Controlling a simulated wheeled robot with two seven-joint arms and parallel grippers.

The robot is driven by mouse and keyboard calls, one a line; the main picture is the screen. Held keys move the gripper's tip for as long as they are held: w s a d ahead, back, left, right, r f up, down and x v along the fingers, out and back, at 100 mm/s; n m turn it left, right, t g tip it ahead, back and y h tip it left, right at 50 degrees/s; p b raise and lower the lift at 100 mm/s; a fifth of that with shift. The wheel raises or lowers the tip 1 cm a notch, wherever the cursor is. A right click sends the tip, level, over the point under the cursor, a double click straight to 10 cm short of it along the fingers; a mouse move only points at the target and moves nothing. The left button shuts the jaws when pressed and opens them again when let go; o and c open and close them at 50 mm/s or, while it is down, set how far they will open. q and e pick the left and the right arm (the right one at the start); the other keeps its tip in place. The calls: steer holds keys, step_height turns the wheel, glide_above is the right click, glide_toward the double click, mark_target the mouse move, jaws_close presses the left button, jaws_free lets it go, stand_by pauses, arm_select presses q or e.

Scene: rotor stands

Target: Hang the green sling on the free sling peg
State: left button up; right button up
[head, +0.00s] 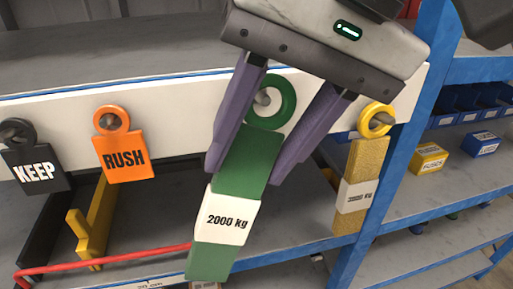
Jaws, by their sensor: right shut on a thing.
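The green sling (243,167) hangs at a tilt, with a green ring at its top and a white "2000 kg" label (225,217). My right gripper (248,163) comes from above, with its purple fingers shut on the sling's green body below the ring. A grey peg (263,97) on the white rail shows through the ring's opening. I cannot tell whether the ring is around the peg or just in front of it. My left gripper is not in view.
The white rail (65,108) also bears a black KEEP tag (36,166), an orange RUSH tag (125,154) and a yellow sling (355,195), each on a peg. A blue post (405,160) stands at right. A red bar (110,258) runs low at left.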

steer(key=shift+w+a, duration=0.1)
steer(key=shift+w, duration=0.2)
stand_by(0.4)
steer(key=shift+w+a+f, duration=0.15)
steer(key=shift+w, duration=0.25)
steer(key=shift+w+a+f, duration=0.1)
steer(key=shift+w, duration=0.3)
steer(key=shift+f, duration=0.1)
stand_by(0.3)
steer(key=shift+f+b, duration=0.3)
steer(key=shift+b, duration=0.05)
steer(key=o, duration=1.3)
